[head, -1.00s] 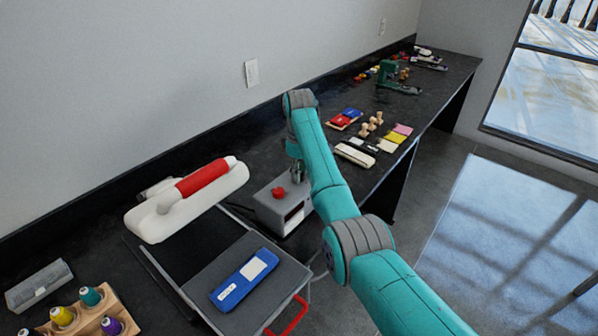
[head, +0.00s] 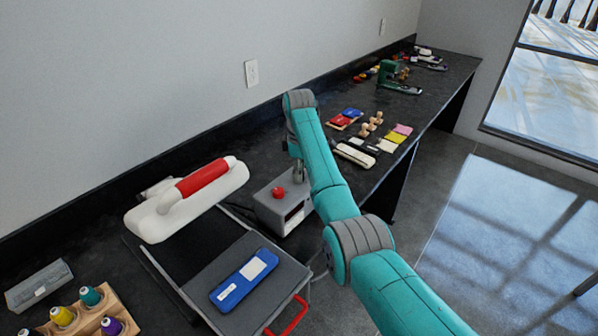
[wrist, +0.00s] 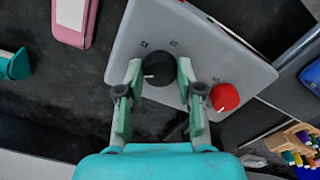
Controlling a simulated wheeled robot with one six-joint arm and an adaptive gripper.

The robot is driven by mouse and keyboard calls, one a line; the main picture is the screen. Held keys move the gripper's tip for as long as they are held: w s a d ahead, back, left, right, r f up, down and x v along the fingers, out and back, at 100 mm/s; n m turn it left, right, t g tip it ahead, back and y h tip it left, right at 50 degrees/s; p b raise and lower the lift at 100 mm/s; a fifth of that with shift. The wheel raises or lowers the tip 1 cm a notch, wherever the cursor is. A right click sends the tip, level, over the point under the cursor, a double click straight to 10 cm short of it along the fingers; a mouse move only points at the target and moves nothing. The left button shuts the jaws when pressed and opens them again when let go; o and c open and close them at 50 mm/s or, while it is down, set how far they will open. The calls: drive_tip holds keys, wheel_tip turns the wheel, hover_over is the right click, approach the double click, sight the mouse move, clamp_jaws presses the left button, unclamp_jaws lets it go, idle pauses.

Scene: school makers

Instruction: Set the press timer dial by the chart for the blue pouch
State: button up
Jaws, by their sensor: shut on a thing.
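The press timer box (head: 268,208) is grey and stands on the bench beside the press, with a red knob (head: 278,193) on top. In the wrist view the box top (wrist: 205,50) carries a round black dial (wrist: 158,68) with a white mark and small printed numbers nearby. My gripper (wrist: 160,74) is shut on the black dial, one finger on each side. The red knob also shows in the wrist view (wrist: 224,97), just right of my fingers. The blue pouch (head: 232,292) with a white label lies on the press's grey plate (head: 210,272). I cannot make out a chart.
The white press head (head: 150,222) with its red handle (head: 205,178) is swung off the plate. A thread rack (head: 120,310) stands at the front left. Further along the bench lie red and blue pouches (head: 345,120), wooden pegs and a stapler-like tool.

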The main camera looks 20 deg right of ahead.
drive_tip(key=o, duration=1.2)
drive_tip(key=shift+c, duration=0.2)
drive_tip(key=shift+r, duration=3.75)
